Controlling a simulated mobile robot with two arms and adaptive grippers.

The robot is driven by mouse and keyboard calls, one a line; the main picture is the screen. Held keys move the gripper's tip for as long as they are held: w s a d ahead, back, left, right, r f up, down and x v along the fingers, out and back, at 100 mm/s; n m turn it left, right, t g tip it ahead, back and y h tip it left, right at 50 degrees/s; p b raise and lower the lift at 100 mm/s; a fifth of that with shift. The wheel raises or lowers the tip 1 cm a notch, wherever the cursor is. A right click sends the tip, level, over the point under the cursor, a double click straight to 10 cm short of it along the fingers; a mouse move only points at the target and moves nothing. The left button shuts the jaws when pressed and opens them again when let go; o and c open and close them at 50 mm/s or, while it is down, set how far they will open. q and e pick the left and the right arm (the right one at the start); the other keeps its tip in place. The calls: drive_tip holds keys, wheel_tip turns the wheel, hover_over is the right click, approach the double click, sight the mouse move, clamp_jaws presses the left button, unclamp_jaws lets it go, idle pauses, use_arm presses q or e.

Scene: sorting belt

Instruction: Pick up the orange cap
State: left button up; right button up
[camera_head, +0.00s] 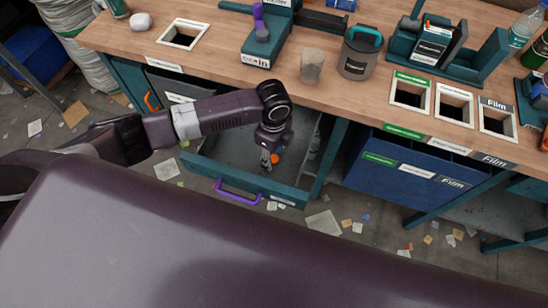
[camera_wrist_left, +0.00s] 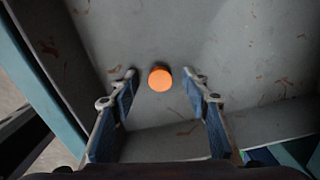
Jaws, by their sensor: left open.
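The orange cap (camera_head: 275,158) lies on the grey floor of the open drawer (camera_head: 222,178), partly hidden by my left gripper in the head view. My left gripper (camera_head: 268,160) points down into the drawer beside the cap. In the left wrist view the round orange cap (camera_wrist_left: 160,78) shows centred between the tips of the two spread blue-padded fingers of the gripper (camera_wrist_left: 159,88). The gripper is open and empty; contact with the cap cannot be told. My right gripper is not in view.
A blue bin (camera_head: 400,196) stands to the right.

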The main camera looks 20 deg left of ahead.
use_arm(q)
drive_tip(key=c, duration=0.7)
drive_tip(key=shift+r, duration=0.1)
drive_tip(key=shift+c, duration=0.2)
